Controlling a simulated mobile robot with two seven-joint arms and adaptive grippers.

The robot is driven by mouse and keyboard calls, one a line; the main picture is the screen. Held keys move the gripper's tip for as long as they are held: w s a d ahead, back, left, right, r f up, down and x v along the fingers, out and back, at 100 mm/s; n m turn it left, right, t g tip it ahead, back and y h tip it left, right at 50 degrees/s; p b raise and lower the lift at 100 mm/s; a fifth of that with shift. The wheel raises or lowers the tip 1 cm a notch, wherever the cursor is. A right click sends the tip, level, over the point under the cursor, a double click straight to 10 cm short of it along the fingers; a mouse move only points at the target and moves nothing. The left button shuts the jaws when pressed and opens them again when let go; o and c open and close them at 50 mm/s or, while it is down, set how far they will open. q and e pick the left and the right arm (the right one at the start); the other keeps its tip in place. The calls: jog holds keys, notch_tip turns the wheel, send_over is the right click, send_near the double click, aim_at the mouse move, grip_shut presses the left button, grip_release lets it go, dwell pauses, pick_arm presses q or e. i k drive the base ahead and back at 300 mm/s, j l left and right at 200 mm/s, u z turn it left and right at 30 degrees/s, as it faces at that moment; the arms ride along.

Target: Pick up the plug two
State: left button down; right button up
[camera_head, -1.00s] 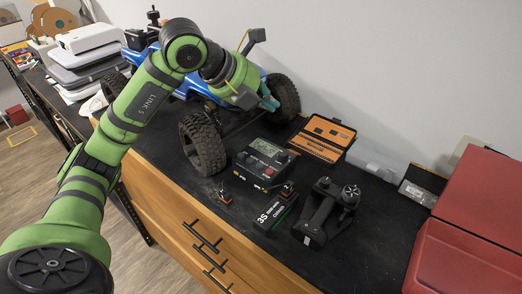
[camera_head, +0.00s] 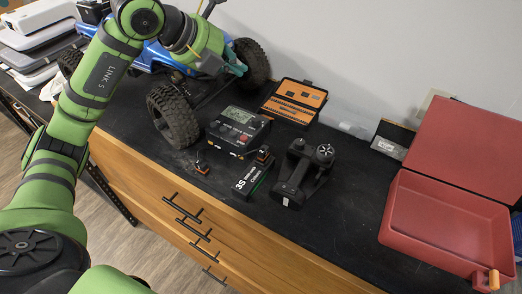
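Two small black-and-orange plugs lie by the battery and charger. One plug (camera_head: 201,167) is on the dark bench top left of the battery, and the other plug (camera_head: 264,156) is at the battery's far end, close to the charger. I cannot tell which is plug two. The black 3S battery (camera_head: 250,181) lies in front of the charger (camera_head: 238,131). My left gripper (camera_head: 237,69) is over the blue crawler (camera_head: 153,58), by its right wheel, well behind the plugs. Its teal fingertips show, but their opening is unclear. My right gripper is not in view.
A black controller (camera_head: 304,172) stands right of the battery. An orange-and-black tool case (camera_head: 293,102) lies open behind it. An open red toolbox (camera_head: 445,222) fills the right side. The bench between controller and toolbox is clear.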

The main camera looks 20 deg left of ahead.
aim_at(263, 155)
jog(key=k+j+z, duration=0.2)
jog(key=j, duration=0.15)
jog(key=j+z, duration=0.2)
jog(key=j, duration=0.15)
jog(key=k+j+z, duration=0.2)
jog(key=j+z, duration=0.2)
jog(key=j, duration=0.2)
